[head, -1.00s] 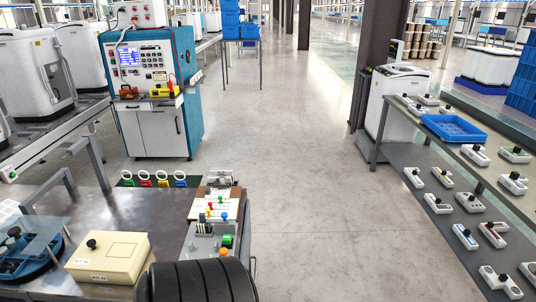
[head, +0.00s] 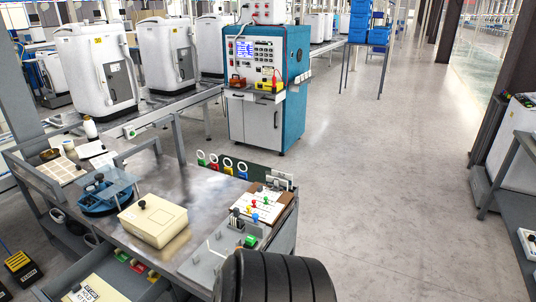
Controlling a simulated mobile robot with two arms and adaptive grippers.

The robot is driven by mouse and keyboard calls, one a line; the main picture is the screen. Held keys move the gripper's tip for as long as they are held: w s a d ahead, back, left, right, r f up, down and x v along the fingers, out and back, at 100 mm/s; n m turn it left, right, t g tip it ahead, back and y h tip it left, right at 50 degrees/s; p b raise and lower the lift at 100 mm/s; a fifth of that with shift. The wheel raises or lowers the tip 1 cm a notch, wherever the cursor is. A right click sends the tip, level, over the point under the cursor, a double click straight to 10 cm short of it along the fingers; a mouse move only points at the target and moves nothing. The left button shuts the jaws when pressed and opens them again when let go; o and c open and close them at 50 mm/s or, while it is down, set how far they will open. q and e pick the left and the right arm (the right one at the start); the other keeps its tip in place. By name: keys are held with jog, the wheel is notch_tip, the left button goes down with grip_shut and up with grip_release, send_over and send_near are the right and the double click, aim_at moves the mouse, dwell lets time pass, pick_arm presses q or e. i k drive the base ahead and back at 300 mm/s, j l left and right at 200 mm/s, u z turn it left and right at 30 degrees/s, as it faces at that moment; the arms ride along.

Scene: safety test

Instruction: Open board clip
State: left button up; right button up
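A brown clipboard (head: 283,198) with a white sheet (head: 258,207) lies at the right end of the grey metal workbench. A metal clip (head: 280,180) shows at its far end; the frames are too small to tell whether its jaw is open or shut. Several small coloured pegs or pins stand on and around the sheet. Neither of my grippers shows in this view.
A cream box (head: 153,221) and a blue fixture (head: 105,192) sit on the workbench (head: 195,190). Coloured ring-handled tags (head: 228,165) line its far edge. A black ribbed rounded shape (head: 275,277) hides part of the near side. Open floor (head: 400,150) lies to the right.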

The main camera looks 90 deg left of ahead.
aim_at(276, 188)
jog(key=i+j+u, duration=0.1)
jog(key=u, duration=0.3)
jog(key=i+u, duration=0.25)
jog(key=u, duration=0.2)
jog(key=i+u, duration=0.15)
jog(key=u, duration=0.25)
jog(key=i+l+u, duration=0.15)
jog(key=u, duration=0.3)
